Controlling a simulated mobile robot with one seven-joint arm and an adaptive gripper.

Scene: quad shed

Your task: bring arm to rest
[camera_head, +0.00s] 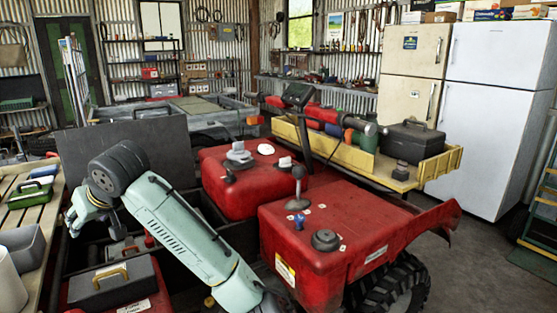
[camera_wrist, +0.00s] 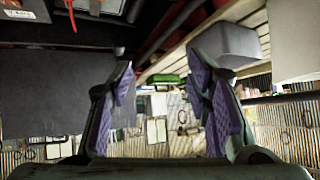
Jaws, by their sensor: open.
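My arm (camera_head: 185,228) is pale green and reaches up and left across the front of the head view, over the cargo area beside the red tanks. Its dark wrist joint (camera_head: 117,168) is bent, and its far end points to the left. My gripper (camera_wrist: 160,66) shows in the wrist view with its two purple-padded fingers spread apart. Nothing is between the fingers. The wrist view looks upside down, with the shed wall low in the picture. My fingertips cannot be made out clearly in the head view.
Red tanks (camera_head: 340,232) stand to the right of my arm. A grey toolbox (camera_head: 112,284) sits below it. A slatted wooden bench (camera_head: 40,205) with a green case (camera_head: 30,192) is at left. A yellow cart (camera_head: 440,164) and fridges (camera_head: 488,120) stand at right.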

